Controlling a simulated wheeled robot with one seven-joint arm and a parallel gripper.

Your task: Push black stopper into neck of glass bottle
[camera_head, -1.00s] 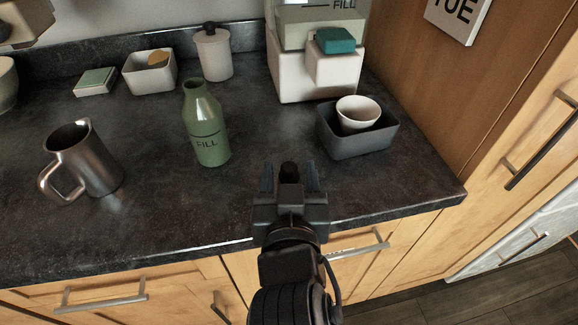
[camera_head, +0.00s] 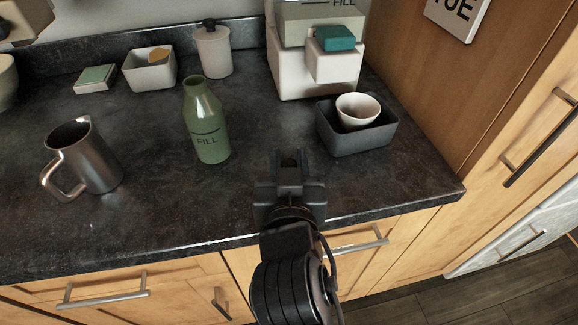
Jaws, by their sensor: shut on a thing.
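The green glass bottle (camera_head: 207,125), marked "FILL", stands upright on the dark counter left of centre, its neck open at the top. My gripper (camera_head: 289,160) is over the front part of the counter, to the right of the bottle and nearer to me, apart from it. It is shut on the black stopper (camera_head: 289,158), a small dark shape between the fingertips. Most of the stopper is hidden by the fingers and blends with them.
A metal pitcher (camera_head: 83,160) stands left of the bottle. A dark grey tub (camera_head: 358,141) holding a white cup (camera_head: 357,110) is at the right. A white dispenser (camera_head: 290,75), lidded canister (camera_head: 213,52) and white bin (camera_head: 150,75) line the back. The counter between bottle and gripper is clear.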

